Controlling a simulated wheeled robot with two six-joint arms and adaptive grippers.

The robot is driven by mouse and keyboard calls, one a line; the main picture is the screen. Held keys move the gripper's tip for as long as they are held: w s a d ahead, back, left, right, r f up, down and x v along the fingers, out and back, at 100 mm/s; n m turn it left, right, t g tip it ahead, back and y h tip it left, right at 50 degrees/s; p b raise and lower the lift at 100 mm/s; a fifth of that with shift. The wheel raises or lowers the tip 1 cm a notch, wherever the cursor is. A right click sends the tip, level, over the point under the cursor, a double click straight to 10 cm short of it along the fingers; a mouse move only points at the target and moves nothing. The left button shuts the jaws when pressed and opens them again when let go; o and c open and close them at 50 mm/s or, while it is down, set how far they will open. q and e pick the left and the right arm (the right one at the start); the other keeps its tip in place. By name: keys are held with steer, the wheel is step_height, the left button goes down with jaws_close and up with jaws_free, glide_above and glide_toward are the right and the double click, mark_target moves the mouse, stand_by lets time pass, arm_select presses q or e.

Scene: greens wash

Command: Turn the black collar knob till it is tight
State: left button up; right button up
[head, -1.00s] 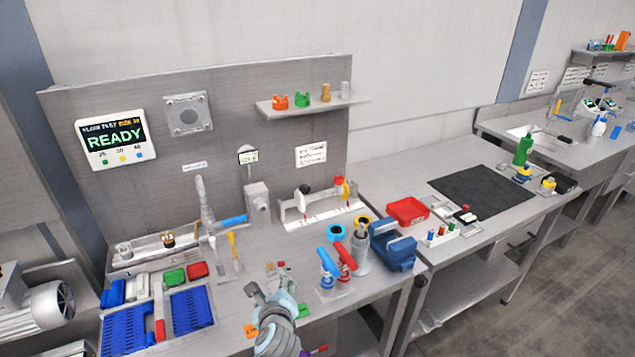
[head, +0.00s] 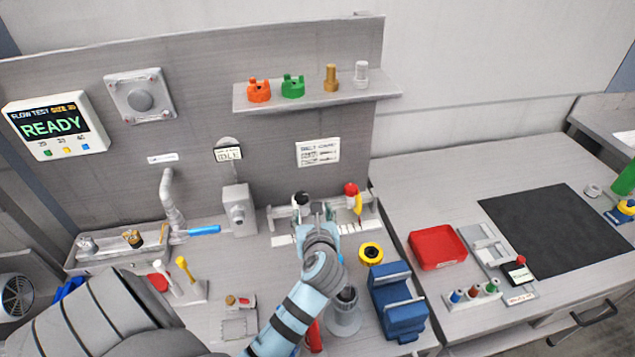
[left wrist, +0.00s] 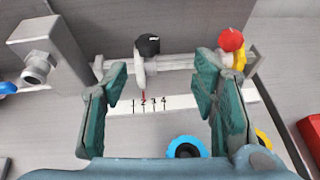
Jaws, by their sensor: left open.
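The black collar knob (left wrist: 148,45) sits on top of a grey collar on a horizontal rail in the left wrist view. A printed scale (left wrist: 150,103) with numbered marks lies below it, with a red pointer near the 2. My left gripper (left wrist: 162,75) is open, its two teal fingers spread to either side of the collar and nearer the camera, with nothing between the pads. In the head view the knob (head: 301,197) is just beyond my left gripper (head: 318,210), which covers part of the rail. My right gripper is not in view.
A red knob (left wrist: 231,40) with a yellow lever stands at the rail's right end. A grey block (left wrist: 50,50) is at its left. Blue and yellow rings (head: 371,253) lie in front. A blue vise-like block (head: 397,300) and red tray (head: 437,247) are to the right.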

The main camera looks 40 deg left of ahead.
mark_target(304, 196)
arm_select(q)
steer(key=x, duration=0.3)
steer(key=s+a+x, duration=0.1)
steer(key=x, duration=0.6)
steer(key=shift+s+a+b, duration=0.15)
steer(key=shift+a+b, duration=0.25)
steer(key=shift+a, duration=0.1)
steer(key=shift+w+a+f, duration=0.1)
steer(key=shift+w+f, duration=0.15)
steer(key=shift+w, duration=0.2)
steer(key=shift+w+a+f, duration=0.1)
steer(key=shift+w+f, duration=0.1)
steer(key=shift+w, duration=0.25)
steer(key=shift+s+r, duration=0.2)
steer(key=shift+s, duration=0.1)
steer(key=shift+s+r, duration=0.1)
steer(key=shift+s, duration=0.15)
steer(key=shift+c, duration=1)
steer(key=shift+s, duration=0.1)
steer(key=c, duration=1)
steer(key=shift+o, duration=0.2)
steer(key=shift+d, duration=0.1)
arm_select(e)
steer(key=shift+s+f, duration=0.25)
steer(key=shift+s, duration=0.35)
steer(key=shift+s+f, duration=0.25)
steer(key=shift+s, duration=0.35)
